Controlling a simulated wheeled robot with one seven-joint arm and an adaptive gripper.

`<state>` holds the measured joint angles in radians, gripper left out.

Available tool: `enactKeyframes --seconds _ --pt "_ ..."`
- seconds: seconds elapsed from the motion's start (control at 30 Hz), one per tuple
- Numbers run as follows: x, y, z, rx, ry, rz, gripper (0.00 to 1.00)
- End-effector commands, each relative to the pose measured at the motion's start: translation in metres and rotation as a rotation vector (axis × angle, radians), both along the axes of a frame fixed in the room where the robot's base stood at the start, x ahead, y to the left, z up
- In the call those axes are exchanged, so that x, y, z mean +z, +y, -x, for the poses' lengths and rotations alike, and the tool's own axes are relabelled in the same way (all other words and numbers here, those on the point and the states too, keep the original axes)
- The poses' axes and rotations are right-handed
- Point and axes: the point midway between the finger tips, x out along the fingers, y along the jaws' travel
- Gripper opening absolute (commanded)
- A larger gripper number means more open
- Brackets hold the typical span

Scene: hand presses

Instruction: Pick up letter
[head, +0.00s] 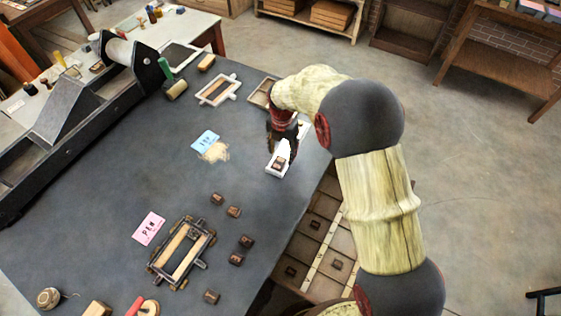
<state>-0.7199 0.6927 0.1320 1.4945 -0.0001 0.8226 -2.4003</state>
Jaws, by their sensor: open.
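Several small brown letter blocks lie on the dark table (110,205). One block (279,163) sits on a small white holder (275,172) near the table's right edge. Others lie loose lower down, such as one (233,211) and one (246,241) near a wooden frame (182,254). My gripper (285,146) points down right over the white holder and its block. It is open, and its fingertips are small and partly hidden. I cannot tell whether they touch the block. The letters' faces are too small to read.
A pink card (149,228) marked "PEN" and a blue card (205,140) lie on the table. A long dark press (75,100) runs along the left side. An open compartment drawer (312,232) with blocks sits below the right edge. The table's centre is mostly clear.

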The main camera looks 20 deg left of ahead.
Motion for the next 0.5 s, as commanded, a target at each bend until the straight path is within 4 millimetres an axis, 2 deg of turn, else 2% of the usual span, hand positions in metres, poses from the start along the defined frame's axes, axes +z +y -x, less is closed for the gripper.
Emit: enactKeyframes --seconds 0.03,0.17,0.4,0.5 --pt "-0.010 -0.001 0.001 0.000 0.002 0.002 0.52" --pt "-0.023 0.000 0.000 0.000 0.001 0.001 0.52" --pt "-0.025 0.000 0.000 -0.001 0.000 0.000 0.51" --pt "-0.025 0.000 0.000 -0.001 0.000 0.000 0.45"
